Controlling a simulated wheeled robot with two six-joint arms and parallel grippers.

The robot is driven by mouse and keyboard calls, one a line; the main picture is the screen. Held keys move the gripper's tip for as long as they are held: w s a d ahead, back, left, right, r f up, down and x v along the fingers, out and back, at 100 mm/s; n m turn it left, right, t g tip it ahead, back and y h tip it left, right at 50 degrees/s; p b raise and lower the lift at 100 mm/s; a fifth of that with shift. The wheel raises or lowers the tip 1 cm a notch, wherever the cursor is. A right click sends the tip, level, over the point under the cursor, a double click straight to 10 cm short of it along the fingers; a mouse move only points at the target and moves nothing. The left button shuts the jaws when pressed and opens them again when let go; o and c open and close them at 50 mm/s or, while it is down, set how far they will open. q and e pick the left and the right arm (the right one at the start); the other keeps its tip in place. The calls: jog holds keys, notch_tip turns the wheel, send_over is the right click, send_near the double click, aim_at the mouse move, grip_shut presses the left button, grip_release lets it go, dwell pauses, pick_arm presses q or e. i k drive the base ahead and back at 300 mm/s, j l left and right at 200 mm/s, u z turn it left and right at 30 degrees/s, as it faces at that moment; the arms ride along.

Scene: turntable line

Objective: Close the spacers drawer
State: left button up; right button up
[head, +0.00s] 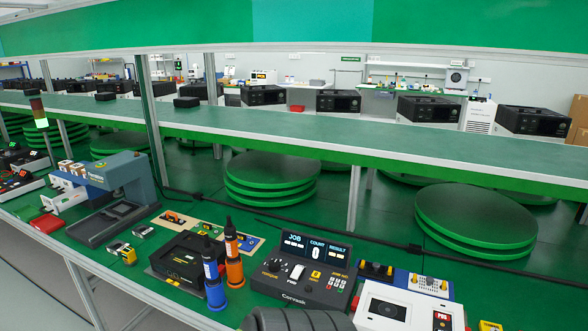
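I cannot make out a drawer labelled for spacers. At the left of the bench stands a small blue and white unit (68,190) with pale fronts, one of which appears to stick out toward the bench's front edge. Any lettering on it is too small to read, and I cannot tell whether this is the spacers drawer. A red flat piece (46,223) lies in front of it. Neither of my grippers is in view.
A grey-blue press (125,185) stands right of the unit. Blue (214,290) and orange (234,268) screwdrivers, a black console (302,272) and a white box (400,310) crowd the front bench. Green turntable discs (272,175) lie behind, under a long shelf (300,125).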

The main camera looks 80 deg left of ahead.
aim_at(54, 205)
jog(key=u, duration=4.25)
jog(key=i+j+z, duration=0.1)
jog(key=i, duration=0.3)
jog(key=i+j+z, duration=0.15)
jog(key=i, duration=0.2)
jog(key=i+j+z, duration=0.1)
jog(key=i+j, duration=0.15)
jog(key=i, duration=0.1)
